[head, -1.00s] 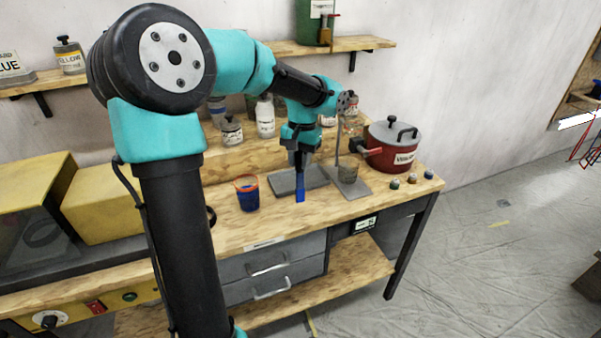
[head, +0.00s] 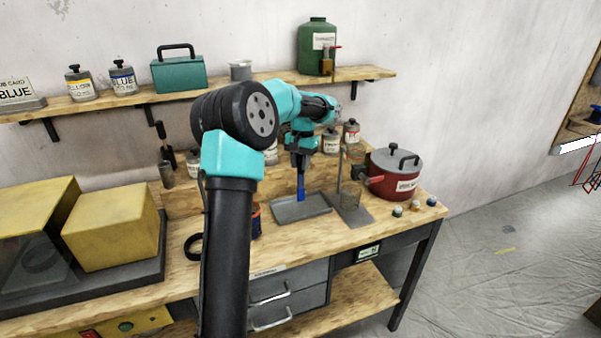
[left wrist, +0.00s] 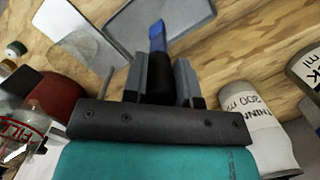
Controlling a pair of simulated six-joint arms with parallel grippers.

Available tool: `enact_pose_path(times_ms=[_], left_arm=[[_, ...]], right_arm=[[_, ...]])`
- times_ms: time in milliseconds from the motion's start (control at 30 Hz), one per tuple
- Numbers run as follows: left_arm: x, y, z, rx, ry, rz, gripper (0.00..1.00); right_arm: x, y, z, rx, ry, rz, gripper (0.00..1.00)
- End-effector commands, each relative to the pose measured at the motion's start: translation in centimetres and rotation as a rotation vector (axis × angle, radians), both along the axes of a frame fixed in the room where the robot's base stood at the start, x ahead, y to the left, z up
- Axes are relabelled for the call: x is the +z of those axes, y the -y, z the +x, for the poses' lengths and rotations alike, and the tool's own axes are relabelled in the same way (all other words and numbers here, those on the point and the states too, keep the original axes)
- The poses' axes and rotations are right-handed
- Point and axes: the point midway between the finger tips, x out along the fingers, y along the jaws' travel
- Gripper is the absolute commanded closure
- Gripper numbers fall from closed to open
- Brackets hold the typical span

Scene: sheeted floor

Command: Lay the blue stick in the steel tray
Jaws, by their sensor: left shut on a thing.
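My left gripper (head: 300,168) is shut on the blue stick (head: 300,192) and holds it roughly upright, pointing down. The stick's blue end (left wrist: 157,37) also shows between the fingers (left wrist: 160,80) in the left wrist view. The steel tray (head: 317,207) is a flat grey tray on the wooden bench; the stick's lower end appears over its back left part. I cannot tell whether the stick touches it. The tray (left wrist: 195,12) shows partly at the top of the left wrist view. My right gripper is not in view.
Right of the tray stand a retort stand on a grey base (head: 358,215) and a red pot (head: 393,172). Several small caps (head: 415,206) lie by the bench's right edge. A cup (head: 256,222) is mostly hidden behind my left arm. Labelled bottles (head: 331,141) stand behind.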

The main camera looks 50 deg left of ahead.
Motion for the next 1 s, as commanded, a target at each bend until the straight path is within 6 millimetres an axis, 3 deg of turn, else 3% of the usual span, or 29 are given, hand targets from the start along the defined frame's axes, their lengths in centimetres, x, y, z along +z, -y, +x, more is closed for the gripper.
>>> enact_pose_path(times_ms=[300,633,1000], left_arm=[[-0.2,0.0,0.0,0.000,0.000,0.000,0.95],[-3.4,0.0,0.0,0.000,0.001,0.001,0.95],[-3.7,0.0,0.0,0.000,0.001,0.000,0.95]], right_arm=[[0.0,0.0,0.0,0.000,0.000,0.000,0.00],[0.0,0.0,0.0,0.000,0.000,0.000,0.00],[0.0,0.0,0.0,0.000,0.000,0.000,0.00]])
